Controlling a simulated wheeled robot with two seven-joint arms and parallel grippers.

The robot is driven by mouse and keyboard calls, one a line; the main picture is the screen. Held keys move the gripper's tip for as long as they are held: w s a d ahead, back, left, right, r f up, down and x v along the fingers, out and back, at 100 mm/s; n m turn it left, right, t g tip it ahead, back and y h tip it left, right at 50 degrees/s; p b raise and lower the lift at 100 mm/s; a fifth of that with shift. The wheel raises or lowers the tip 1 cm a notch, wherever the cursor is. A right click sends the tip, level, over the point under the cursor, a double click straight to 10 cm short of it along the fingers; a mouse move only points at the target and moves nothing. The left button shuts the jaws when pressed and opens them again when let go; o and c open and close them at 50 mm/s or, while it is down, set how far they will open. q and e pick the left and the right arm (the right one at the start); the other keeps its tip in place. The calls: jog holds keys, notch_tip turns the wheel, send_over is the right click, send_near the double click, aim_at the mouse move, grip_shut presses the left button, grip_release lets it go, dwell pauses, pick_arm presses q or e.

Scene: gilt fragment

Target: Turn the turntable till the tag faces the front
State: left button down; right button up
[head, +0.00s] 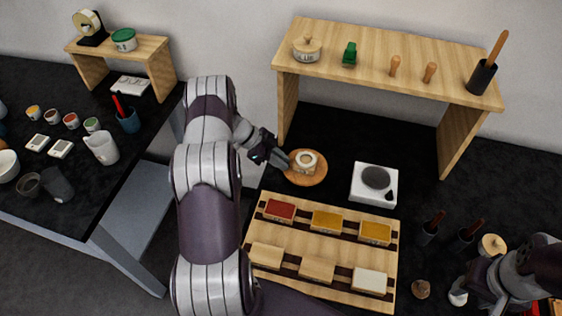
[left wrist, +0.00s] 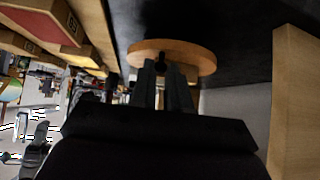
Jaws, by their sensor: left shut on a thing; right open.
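The turntable (head: 312,180) is a round wooden disc on the black worktop, left of the white scale-like device. A small pale round pot (head: 305,161) sits on it; I cannot make out a tag. My left gripper (head: 283,161) reaches in from the left to the disc's left edge. In the left wrist view the disc (left wrist: 202,55) lies just past my left fingers (left wrist: 162,68), which are closed around a small dark peg-like part at its edge, mostly hidden. My right gripper (head: 478,291) is at the lower right, open, away from the turntable.
A wooden shelf (head: 390,65) stands behind. A white device (head: 374,184) with a grey round top is right of the turntable. A wooden rack (head: 320,248) with coloured blocks lies in front.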

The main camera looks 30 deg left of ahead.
pick_arm(q)
jog(key=shift+w+r, duration=0.1)
dwell(0.4)
jog(key=c, duration=1.1)
grip_release()
jog(key=shift+d, duration=0.15)
jog(key=shift+a, duration=0.2)
jog(key=b+v, duration=0.3)
jog(key=v, duration=0.9)
jog(key=shift+r+b, duration=0.25)
jog(key=shift+b, duration=0.1)
jog(key=shift+a, duration=0.1)
